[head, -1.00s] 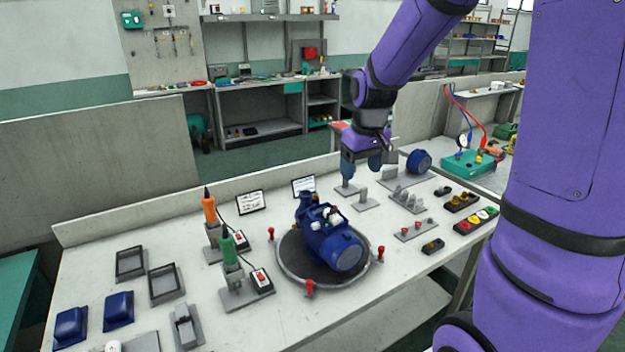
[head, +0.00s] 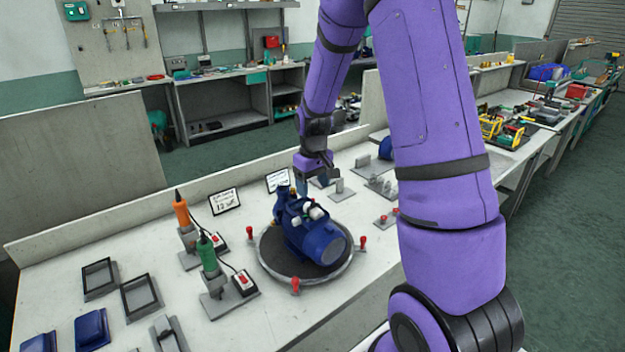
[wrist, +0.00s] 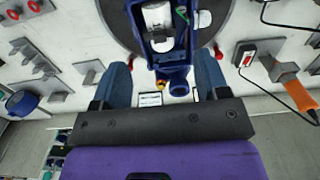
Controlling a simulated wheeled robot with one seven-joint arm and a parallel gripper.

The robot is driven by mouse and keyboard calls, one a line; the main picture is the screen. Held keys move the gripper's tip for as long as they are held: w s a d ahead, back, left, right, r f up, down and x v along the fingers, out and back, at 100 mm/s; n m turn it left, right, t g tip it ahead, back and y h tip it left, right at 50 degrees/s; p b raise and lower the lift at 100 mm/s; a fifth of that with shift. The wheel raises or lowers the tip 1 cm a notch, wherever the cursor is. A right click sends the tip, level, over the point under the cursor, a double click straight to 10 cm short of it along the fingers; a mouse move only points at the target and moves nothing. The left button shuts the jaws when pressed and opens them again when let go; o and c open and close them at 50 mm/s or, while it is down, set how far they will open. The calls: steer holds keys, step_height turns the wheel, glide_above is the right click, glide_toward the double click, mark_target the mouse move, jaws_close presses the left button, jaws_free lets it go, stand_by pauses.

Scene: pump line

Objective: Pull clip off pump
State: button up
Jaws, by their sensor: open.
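The blue pump (head: 318,241) sits on a round dark turntable (head: 268,262) in the head view. White parts show on its top. In the wrist view the pump (wrist: 164,56) is at top centre, with a white cylinder, a small green part (wrist: 182,14) and a yellowish fitting near its blue port. I cannot tell which small part is the clip. My gripper (head: 312,187) is just behind the pump in the head view. In the wrist view my gripper (wrist: 163,62) is open and empty, its two blue fingers apart on either side of the pump's port end.
Red knobs (head: 295,285) stand around the turntable. Orange (head: 181,211) and green (head: 208,252) tools stand in holders to the left. Upright signs (head: 224,201) are behind. Grey stands (head: 341,191) and a blue part (head: 386,148) are to the right.

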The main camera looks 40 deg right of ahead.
mark_target(313, 203)
steer(key=shift+f, duration=1.5)
steer(key=shift+f, duration=1)
jaws_close()
